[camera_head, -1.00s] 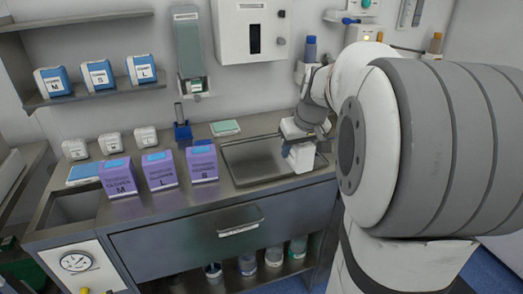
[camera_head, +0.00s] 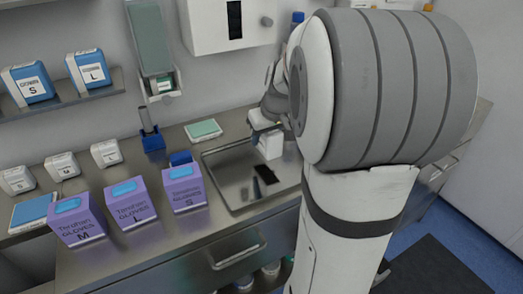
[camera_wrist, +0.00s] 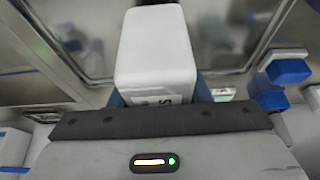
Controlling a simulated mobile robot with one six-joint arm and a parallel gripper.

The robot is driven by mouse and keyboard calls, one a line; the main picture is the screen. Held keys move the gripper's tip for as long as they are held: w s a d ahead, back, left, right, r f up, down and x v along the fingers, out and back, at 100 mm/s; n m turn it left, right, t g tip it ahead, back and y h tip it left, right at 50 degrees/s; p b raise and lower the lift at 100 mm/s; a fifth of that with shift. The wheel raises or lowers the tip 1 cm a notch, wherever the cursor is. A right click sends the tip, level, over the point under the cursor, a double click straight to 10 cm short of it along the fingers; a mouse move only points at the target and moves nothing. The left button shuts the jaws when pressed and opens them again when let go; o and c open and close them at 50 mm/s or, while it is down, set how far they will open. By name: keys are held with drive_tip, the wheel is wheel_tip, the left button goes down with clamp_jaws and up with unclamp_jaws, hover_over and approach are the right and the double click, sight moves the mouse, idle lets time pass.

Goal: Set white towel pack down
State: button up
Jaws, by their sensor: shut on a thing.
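The white towel pack (camera_head: 270,146) is a small white block over the back right part of the metal tray (camera_head: 222,190). A dark patch lies on the tray floor below it. My gripper (camera_head: 264,128) is shut on the pack, mostly hidden behind my arm. In the wrist view, the white towel pack (camera_wrist: 155,42) extends from the jaws, with an "S" on its label, and the tray shows blurred behind it. The pack seems to hang above the tray floor; the exact gap cannot be told.
Three purple glove boxes (camera_head: 131,204) stand left of the tray. Several white packs (camera_head: 62,166) stand at the back left. A green pad (camera_head: 203,130) and a blue holder (camera_head: 152,139) are behind the tray. Blue packs (camera_head: 88,70) sit on the wall shelf.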

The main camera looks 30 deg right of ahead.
drive_tip(key=shift+a+f, duration=0.1)
drive_tip(key=shift+f, duration=2.15)
drive_tip(key=shift+f+b, duration=0.2)
drive_tip(key=shift+b, duration=0.15)
drive_tip(key=o, duration=1)
drive_tip(key=shift+r, duration=0.1)
drive_tip(key=shift+o, duration=0.2)
